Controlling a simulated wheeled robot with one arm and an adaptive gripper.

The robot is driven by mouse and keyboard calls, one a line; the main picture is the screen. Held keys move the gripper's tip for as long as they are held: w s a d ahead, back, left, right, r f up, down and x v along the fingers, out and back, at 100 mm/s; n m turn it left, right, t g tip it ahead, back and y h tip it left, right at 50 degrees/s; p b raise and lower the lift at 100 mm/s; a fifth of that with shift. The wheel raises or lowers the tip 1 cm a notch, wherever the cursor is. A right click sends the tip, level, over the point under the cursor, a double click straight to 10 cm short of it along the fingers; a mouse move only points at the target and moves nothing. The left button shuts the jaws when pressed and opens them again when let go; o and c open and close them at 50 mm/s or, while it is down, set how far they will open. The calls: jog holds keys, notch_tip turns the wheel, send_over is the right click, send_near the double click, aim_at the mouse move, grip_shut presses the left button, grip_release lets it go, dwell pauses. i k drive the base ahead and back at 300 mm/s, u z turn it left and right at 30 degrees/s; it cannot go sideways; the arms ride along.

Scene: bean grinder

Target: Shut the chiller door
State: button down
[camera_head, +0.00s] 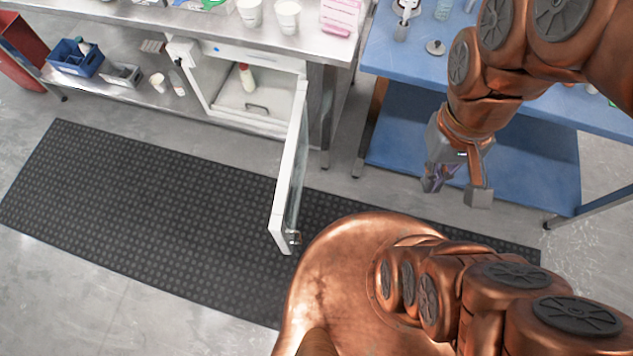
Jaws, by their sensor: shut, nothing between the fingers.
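The chiller (202,67) is a white cabinet under the steel counter. Its door (289,174) is hinged on the right and stands wide open, swung out over the dark floor mat. Inside are a bottle with a red top (246,77) and a dark handle-like piece (257,107). My gripper (435,186) hangs to the right of the door, in front of the blue table, well apart from the door. Its fingers are shut with nothing seen between them. The door's outer face is mostly turned out of sight.
A dark ribbed mat (130,195) covers the floor before the counter (150,22). A blue table (388,45) with a lower shelf stands right of the chiller. Blue and grey bins (76,57) sit on the low shelf at left. White cups (287,16) stand on the counter.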

aim_at(284, 232)
jog(key=z, duration=0.45)
jog(key=k, duration=1)
jog(key=u, duration=1.85)
